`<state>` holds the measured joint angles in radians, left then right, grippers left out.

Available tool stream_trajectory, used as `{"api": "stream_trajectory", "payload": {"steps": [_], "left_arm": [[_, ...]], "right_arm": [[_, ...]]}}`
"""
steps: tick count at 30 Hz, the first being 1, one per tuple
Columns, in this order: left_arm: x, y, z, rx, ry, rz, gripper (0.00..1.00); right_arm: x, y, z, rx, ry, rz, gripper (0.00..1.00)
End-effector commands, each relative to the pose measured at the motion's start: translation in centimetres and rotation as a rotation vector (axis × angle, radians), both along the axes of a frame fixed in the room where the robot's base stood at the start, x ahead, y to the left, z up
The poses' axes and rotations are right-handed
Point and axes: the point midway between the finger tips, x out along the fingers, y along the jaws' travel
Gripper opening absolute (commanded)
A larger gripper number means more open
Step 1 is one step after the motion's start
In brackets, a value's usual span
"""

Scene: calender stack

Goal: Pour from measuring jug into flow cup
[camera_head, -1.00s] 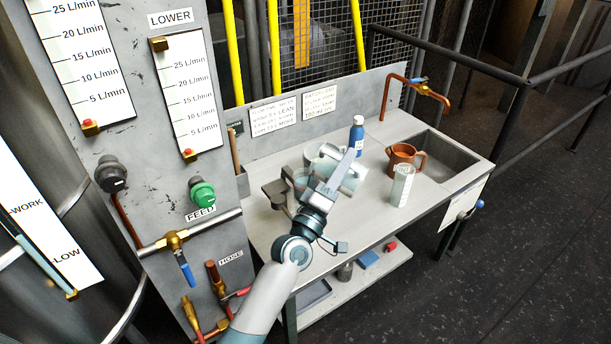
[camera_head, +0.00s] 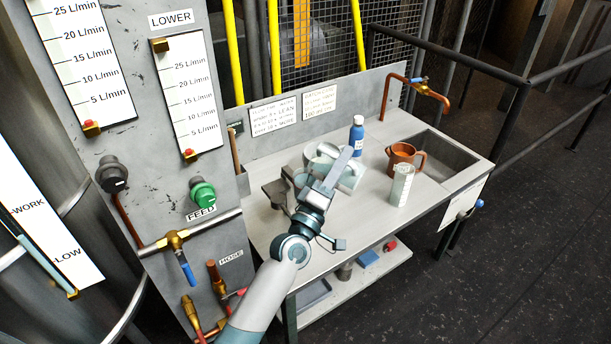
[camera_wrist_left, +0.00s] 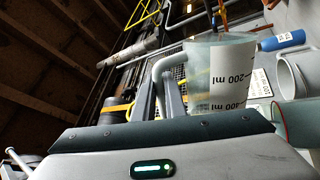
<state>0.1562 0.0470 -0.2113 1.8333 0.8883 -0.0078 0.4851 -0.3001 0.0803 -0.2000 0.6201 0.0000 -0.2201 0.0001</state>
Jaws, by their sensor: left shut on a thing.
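The measuring jug (camera_wrist_left: 220,75) is clear, with a white scale reading 200 ml and 400 ml. My left gripper (camera_head: 338,172) is shut on its handle side. In the head view the jug (camera_head: 351,181) shows only partly behind the gripper, above the bench. A dark grey stand (camera_head: 275,193) is just left of the gripper. I cannot clearly make out the flow cup there, as the gripper and jug hide much of that area. Whether liquid is flowing cannot be told.
The blue bottle (camera_head: 356,137) stands behind the jug. A copper mug (camera_head: 402,156) and a white-scaled clear container (camera_head: 402,186) stand to the right, before the sink (camera_head: 447,160). The panel with the green knob (camera_head: 202,194) rises at left. The bench front is clear.

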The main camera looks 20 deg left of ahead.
Motion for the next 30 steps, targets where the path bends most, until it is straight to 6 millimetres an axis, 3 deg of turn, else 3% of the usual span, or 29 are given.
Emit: {"api": "stream_trajectory", "payload": {"steps": [2,4,8,30], "left_arm": [[0.0,-0.1,-0.1,0.006,-0.003,0.0,0.0],[-0.3,-1.3,-1.4,0.068,-0.014,0.001,0.0],[-0.8,-2.7,-4.0,0.284,-0.049,0.006,0.0],[-0.9,-3.1,-4.4,0.34,-0.055,0.01,0.0]], "right_arm": [[0.0,0.0,-0.2,0.0,0.0,0.0,0.31],[0.0,0.0,-1.5,0.0,0.0,0.0,0.31],[0.0,0.1,-2.1,0.001,0.0,0.0,0.31],[0.0,0.0,-2.0,0.0,0.0,0.0,0.31]]}}
